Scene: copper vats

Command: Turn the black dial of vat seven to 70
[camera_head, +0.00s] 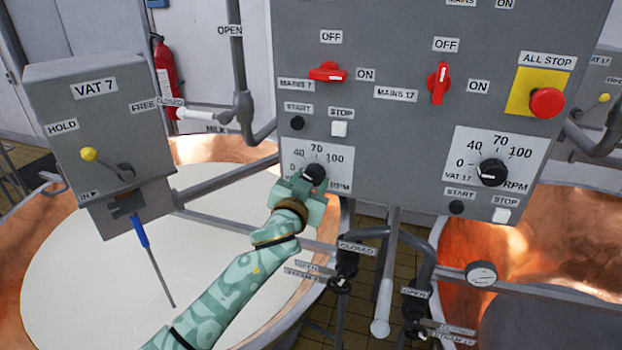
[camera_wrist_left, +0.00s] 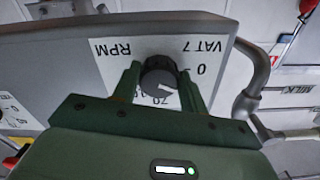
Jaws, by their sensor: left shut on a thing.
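The black dial of vat seven (camera_head: 315,173) sits on the grey control panel, on a white scale plate (camera_head: 342,180) marked 40, 70, 100 and RPM. In the left wrist view the dial (camera_wrist_left: 158,76) appears upside down beside the VAT 7 label. My left gripper (camera_head: 311,180) is at the dial, and in the wrist view its two green fingers (camera_wrist_left: 158,84) stand on either side of it, shut on it. A pale mark on the dial is partly visible in the wrist view, but I cannot read its exact setting. My right gripper is not in view.
The similar vat 17 dial (camera_head: 492,172) is to the right. Red mains switches (camera_head: 328,72) and the all-stop button (camera_head: 547,102) are above. Start (camera_head: 297,123) and stop (camera_head: 339,129) buttons sit just above the scale. Pipes and valves (camera_head: 345,262) hang below the panel.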

